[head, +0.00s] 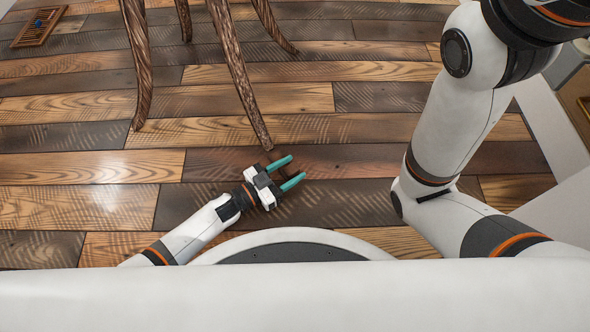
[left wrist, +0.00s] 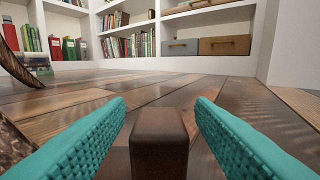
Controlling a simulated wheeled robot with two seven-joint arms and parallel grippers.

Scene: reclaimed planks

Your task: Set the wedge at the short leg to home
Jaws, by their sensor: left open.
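A dark brown wedge (left wrist: 160,143) lies on the plank floor between my left gripper's fingers in the left wrist view. In the head view it shows as a small dark piece (head: 281,168) beside the foot of the nearest carved leg (head: 242,82). My left gripper (head: 287,171) is open, low over the floor, with its teal fingers on either side of the wedge; both fingers (left wrist: 160,125) look apart from it. I cannot tell whether the wedge touches the leg. My right arm shows in the head view, but its gripper does not.
Several more carved legs, one at the left (head: 138,60), stand behind the nearest leg. A wooden tray (head: 40,27) lies far left. White shelves (left wrist: 185,22) with books and boxes line the back in the left wrist view.

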